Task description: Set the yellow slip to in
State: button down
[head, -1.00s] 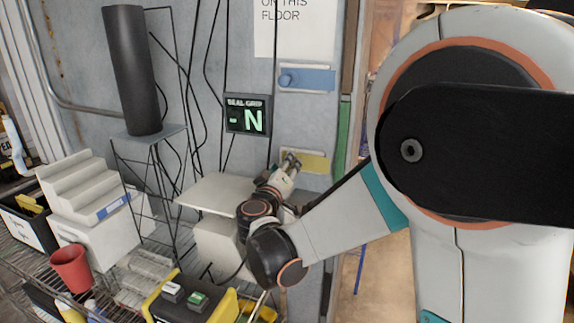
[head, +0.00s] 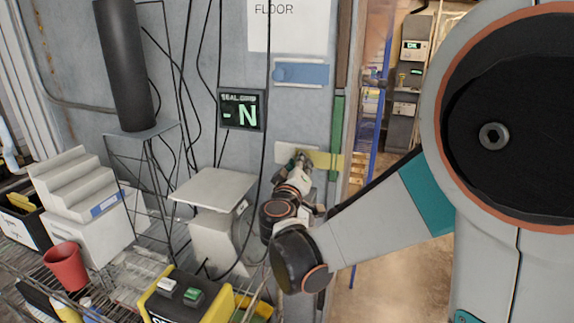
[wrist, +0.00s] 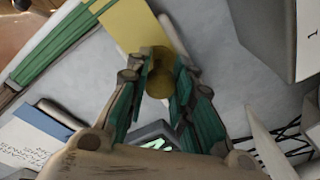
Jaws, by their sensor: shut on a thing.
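The yellow slip (head: 328,160) lies on the grey wall panel below the blue slip. My gripper (head: 302,157) is at the slip's left end. In the wrist view my gripper (wrist: 160,76) is shut on the slip's round yellow knob, and the flat yellow slip (wrist: 127,22) runs away beyond the fingertips. My fingers hide part of the slip's left end.
The blue slip (head: 305,73) sits above on its own plate, within its width. A green strip (head: 337,125) runs down the panel edge. A display (head: 241,110) reads "-N". Cables hang left of my gripper, above a grey-topped stand (head: 215,188).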

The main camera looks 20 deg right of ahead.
jog(key=shift+f, duration=0.1)
jog(key=c, duration=1.3)
grip_release()
jog(key=shift+s+d, duration=0.15)
jog(key=shift+c, duration=0.2)
jog(key=shift+o, duration=0.6)
jog(key=r, duration=0.3)
jog(key=w+r, duration=0.1)
jog(key=r, duration=0.1)
jog(key=shift+r, duration=0.25)
jog(key=r, duration=0.1)
jog(key=s+r, duration=0.1)
jog(key=r, duration=0.1)
jog(key=shift+s+r, duration=0.1)
jog(key=shift+s, duration=0.1)
jog(key=shift+c, duration=0.6)
jog(key=shift+w+r, duration=0.3)
jog(key=shift+r, duration=0.15)
jog(key=shift+s+r, duration=0.2)
jog(key=shift+r, duration=0.1)
jog(key=shift+w, duration=0.15)
